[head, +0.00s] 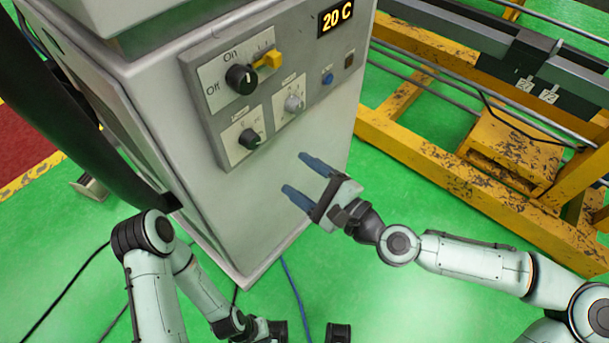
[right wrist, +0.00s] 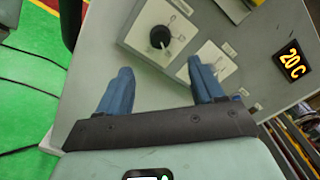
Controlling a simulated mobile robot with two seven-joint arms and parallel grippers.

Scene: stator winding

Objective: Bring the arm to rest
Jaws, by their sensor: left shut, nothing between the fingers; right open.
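My right gripper (head: 307,179) is open and empty in front of the grey machine cabinet (head: 330,130), below its control panel (head: 215,90). Its two blue fingers point at the cabinet front, and it also shows in the right wrist view (right wrist: 160,85). In that view a black knob (right wrist: 160,37) lies beyond the gap between the fingers; I see no contact. My left gripper (head: 300,335) is low at the bottom edge of the head view, mostly cut off. Its fingers are out of clear sight, and no held object shows.
A worn yellow frame (head: 430,150) stands at the right. Cables (head: 65,290) lie on the green floor. Green floor is clear below the right arm.

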